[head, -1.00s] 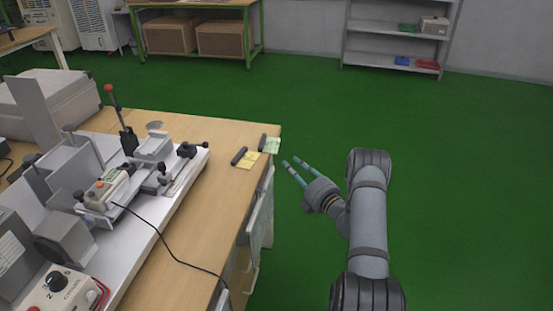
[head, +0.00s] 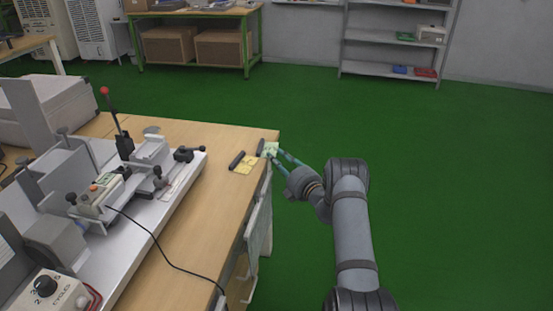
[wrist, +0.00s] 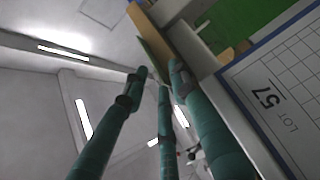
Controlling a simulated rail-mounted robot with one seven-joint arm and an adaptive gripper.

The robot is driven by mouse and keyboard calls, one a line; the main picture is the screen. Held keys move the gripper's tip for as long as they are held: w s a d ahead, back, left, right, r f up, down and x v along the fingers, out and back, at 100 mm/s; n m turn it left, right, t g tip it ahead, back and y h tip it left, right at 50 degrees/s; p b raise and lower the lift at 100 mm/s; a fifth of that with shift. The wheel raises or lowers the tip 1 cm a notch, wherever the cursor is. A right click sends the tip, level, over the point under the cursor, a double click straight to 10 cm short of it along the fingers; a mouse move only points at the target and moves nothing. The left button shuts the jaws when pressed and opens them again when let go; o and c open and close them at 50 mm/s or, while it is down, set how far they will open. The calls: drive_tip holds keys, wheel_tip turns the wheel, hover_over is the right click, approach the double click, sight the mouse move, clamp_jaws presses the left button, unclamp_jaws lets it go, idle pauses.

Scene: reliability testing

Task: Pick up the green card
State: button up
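The green card (head: 270,147) lies at the far right corner of the wooden table, sticking out past its edge. A dark bar-shaped item (head: 261,147) rests on or beside its left side. My gripper (head: 275,153) has teal fingers and is at the card's overhanging part, coming in from the right. In the wrist view, the fingers (wrist: 159,72) stand apart. A thin greenish edge (wrist: 153,55), likely the card seen edge-on, shows between their tips. I cannot tell whether the fingers touch it.
A yellow card (head: 244,166) with a dark bar (head: 237,159) lies nearby on the table (head: 208,220). A test machine (head: 120,180) fills the left side. A sheet marked "LOT 57" (wrist: 285,85) is close to the fingers. The green floor at right is clear.

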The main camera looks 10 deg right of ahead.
drive_tip(key=shift+f, duration=0.1)
clamp_jaws()
idle(1.1)
wheel_tip(320, 180, up, 3)
drive_tip(key=shift+f+p, duration=0.2)
drive_tip(key=shift+p, duration=0.85)
drive_tip(key=s+d+r+p, duration=0.2)
drive_tip(key=s+p, duration=0.2)
drive_tip(key=s, duration=0.2)
drive_tip(key=s+d+r+p, duration=0.3)
drive_tip(key=s, duration=0.4)
drive_tip(key=shift+d+p, duration=0.25)
drive_tip(key=shift+p, duration=0.15)
